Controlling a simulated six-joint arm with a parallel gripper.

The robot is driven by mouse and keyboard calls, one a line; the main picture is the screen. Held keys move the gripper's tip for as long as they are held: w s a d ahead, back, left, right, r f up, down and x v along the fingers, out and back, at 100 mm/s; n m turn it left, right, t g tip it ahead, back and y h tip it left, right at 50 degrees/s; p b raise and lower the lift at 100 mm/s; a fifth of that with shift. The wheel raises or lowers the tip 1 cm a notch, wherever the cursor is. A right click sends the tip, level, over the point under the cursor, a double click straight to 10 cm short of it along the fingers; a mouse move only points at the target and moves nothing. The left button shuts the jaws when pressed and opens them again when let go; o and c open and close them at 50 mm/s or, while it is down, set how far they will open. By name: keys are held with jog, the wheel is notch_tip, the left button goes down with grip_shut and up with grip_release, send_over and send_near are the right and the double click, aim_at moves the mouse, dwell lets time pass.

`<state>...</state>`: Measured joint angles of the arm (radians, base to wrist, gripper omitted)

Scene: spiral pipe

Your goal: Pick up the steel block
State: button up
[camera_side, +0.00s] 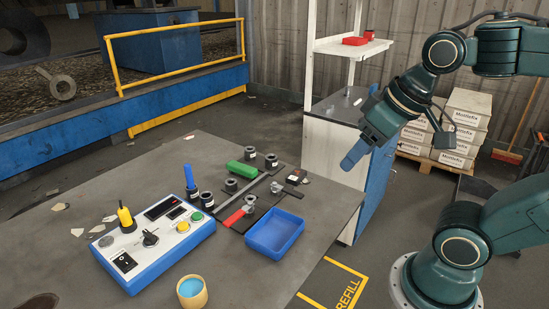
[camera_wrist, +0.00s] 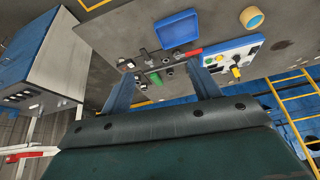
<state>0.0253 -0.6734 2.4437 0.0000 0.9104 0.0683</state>
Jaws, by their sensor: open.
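My gripper (camera_side: 352,160) hangs in the air to the right of the grey workbench (camera_side: 330,205), above its right edge. It is empty, and in the wrist view its two blue fingers (camera_wrist: 162,70) stand apart. I cannot clearly pick out the steel block. Small grey metal pieces (camera_side: 276,187) lie among the parts at the bench's middle, beside a long grey bar (camera_side: 240,195). In the wrist view this cluster (camera_wrist: 165,72) shows beyond and between the fingers, small and dark.
A blue tray (camera_side: 275,235), a green block (camera_side: 242,169), dark labelled cylinders (camera_side: 271,161) and a red-handled piece (camera_side: 234,217) crowd the bench. A blue-and-white control box (camera_side: 150,245) and a yellow cup (camera_side: 192,292) stand nearer. A white cabinet (camera_side: 330,150) stands behind.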

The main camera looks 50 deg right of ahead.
jog(key=w+d+r+m+g, duration=0.1)
jog(key=w+d+m, duration=0.25)
jog(key=w, duration=0.35)
jog(key=m+g, duration=0.4)
jog(key=m, duration=0.9)
send_over(296, 175)
notch_tip(296, 175, down, 11)
jog(key=shift+d+f+n, duration=0.1)
jog(key=shift+n, duration=0.15)
jog(key=shift+f, duration=4.3)
jog(key=shift+f, duration=2.55)
